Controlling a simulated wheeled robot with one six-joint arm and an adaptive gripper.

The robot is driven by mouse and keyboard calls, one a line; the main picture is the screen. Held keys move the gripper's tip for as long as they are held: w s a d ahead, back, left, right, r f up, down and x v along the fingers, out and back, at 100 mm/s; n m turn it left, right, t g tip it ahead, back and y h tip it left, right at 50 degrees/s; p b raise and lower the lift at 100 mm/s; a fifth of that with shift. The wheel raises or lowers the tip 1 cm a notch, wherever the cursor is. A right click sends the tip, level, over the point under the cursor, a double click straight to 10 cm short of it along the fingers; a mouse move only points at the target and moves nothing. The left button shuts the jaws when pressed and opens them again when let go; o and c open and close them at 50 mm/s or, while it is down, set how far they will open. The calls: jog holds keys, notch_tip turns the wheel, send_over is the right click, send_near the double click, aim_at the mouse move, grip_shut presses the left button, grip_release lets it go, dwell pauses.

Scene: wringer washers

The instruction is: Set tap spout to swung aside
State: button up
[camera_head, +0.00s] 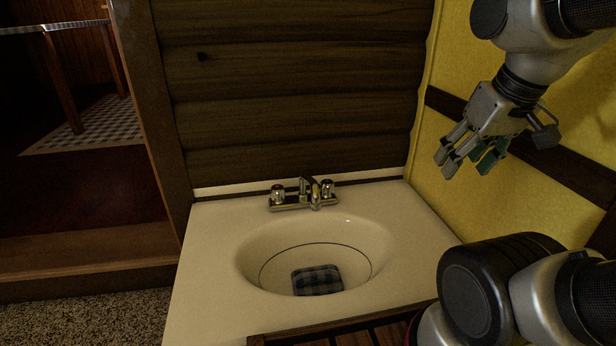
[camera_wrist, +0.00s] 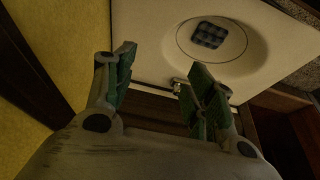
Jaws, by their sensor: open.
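The tap (camera_head: 302,194) is a chrome fixture with two knobs at the back edge of the sink. Its short spout (camera_head: 315,190) stands between the knobs; which way it points is hard to tell. In the wrist view, part of the tap (camera_wrist: 178,84) shows beside the right finger, partly hidden. My gripper (camera_head: 465,160) is open and empty. It hangs above and to the right of the sink, by the yellow wall, well apart from the tap. Its green-padded fingers (camera_wrist: 158,85) frame the counter's back edge in the wrist view.
The cream sink counter (camera_head: 205,285) has an oval basin (camera_head: 255,255) with a dark checked cloth-like item (camera_head: 318,280) in it. A dark log wall (camera_head: 300,90) rises behind the tap. The yellow wall (camera_head: 450,65) with a brown rail is close to my gripper. Space above the basin is clear.

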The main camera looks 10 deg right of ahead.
jog(key=shift+a+f, duration=0.1)
jog(key=shift+a, duration=0.1)
jog(key=shift+c, duration=0.9)
jog(key=g+y, duration=0.2)
jog(key=g, duration=0.2)
send_over(312, 183)
jog(key=w+d, duration=0.2)
notch_tip(312, 183, down, 8)
jog(key=shift+m, duration=0.4)
jog(key=f, duration=0.2)
jog(key=a+f, duration=0.1)
jog(key=f, duration=0.4)
jog(key=shift+w+a+f, duration=0.2)
jog(key=shift+a, duration=0.1)
grip_shut()
